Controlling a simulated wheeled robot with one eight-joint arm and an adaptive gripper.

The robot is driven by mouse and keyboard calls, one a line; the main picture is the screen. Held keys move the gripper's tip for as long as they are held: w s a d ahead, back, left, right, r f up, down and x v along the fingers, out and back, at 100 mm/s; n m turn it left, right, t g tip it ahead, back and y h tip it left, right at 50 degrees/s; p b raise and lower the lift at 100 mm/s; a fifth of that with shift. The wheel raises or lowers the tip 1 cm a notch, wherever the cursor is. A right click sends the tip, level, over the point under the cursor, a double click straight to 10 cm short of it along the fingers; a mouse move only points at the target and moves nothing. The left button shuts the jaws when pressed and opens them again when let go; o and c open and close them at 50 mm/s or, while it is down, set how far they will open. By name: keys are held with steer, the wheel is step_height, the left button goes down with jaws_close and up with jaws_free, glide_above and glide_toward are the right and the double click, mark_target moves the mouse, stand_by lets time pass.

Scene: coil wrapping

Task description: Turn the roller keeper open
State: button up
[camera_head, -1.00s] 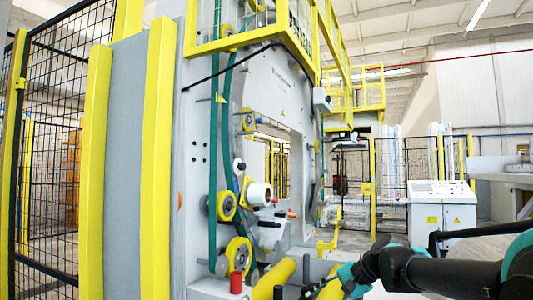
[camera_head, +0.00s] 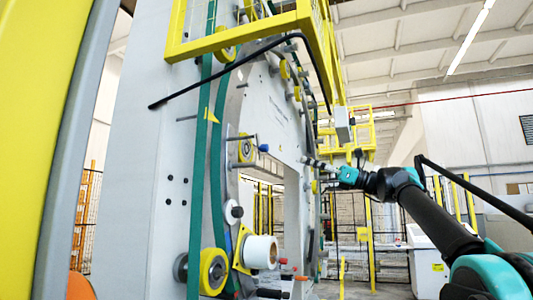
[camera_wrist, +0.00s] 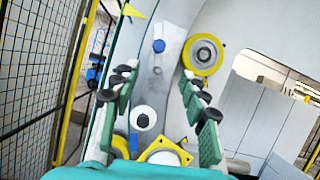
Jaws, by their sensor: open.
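A lever with a blue knob (camera_head: 263,148) sticks out of the machine face beside a yellow-rimmed roller (camera_head: 245,150). It may be the roller keeper; the frames do not label it. In the wrist view the blue knob (camera_wrist: 158,46) shows end-on, ahead of and between my fingers, left of the yellow roller (camera_wrist: 203,54). My gripper (camera_head: 308,162) is open and empty, right of the knob in the head view and apart from it. In the wrist view my gripper (camera_wrist: 158,74) has its two green-padded fingers spread wide.
Below are a white roll (camera_head: 260,252) on a yellow bracket, a black-and-white knob (camera_head: 233,211) and a lower yellow roller (camera_head: 213,271). A green belt (camera_head: 201,130) runs up the machine. Wire fencing (camera_wrist: 40,75) is at left in the wrist view.

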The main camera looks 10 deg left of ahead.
mark_target(268, 148)
steer(key=x, duration=1.7)
steer(key=shift+s+f, duration=0.1)
steer(key=shift+f, duration=0.15)
jaws_close()
